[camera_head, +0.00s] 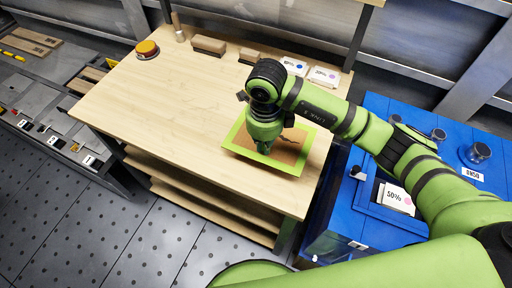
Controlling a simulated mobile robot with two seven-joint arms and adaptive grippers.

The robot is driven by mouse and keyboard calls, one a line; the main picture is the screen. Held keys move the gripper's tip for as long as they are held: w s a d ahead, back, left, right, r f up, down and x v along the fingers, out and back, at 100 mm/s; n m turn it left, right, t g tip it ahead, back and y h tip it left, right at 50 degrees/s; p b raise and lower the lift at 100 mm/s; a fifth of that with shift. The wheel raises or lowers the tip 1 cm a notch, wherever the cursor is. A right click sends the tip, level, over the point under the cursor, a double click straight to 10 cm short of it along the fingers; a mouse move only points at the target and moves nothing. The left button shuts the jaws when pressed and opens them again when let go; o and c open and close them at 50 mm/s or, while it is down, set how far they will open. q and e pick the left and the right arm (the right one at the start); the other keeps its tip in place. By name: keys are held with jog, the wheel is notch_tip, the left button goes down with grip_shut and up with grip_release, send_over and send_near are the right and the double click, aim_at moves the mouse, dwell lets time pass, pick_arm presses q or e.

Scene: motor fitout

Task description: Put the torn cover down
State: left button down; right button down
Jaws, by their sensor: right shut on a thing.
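The torn cover (287,153) is a flat brown sheet with a dark jagged tear near its right side. It lies within a bright green square border (272,169) at the front right of the wooden table (190,110). My right gripper (264,147) points down over the left part of the cover and is shut on it. My own wrist hides the cover's back left part and the grip itself. I cannot tell whether the cover touches the table. My left gripper is not in view.
An orange-topped button (147,48) stands at the table's back left. Brown blocks (209,44) and white labelled boxes (324,76) line the back edge. A blue cabinet (340,222) stands at the right with a white 50% box (397,199). The table's left and middle are clear.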

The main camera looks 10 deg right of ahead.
aim_at(257, 154)
jog(key=shift+w+a+f, duration=0.15)
jog(key=shift+a+f, duration=0.3)
jog(key=shift+a, duration=0.3)
notch_tip(257, 154, down, 4)
jog(key=shift+f+p, duration=0.1)
jog(key=shift+p, duration=0.65)
jog(key=shift+f, duration=0.1)
jog(key=c, duration=1.8)
grip_release()
jog(key=shift+f, duration=0.1)
jog(key=o, duration=0.4)
jog(key=shift+r, duration=0.2)
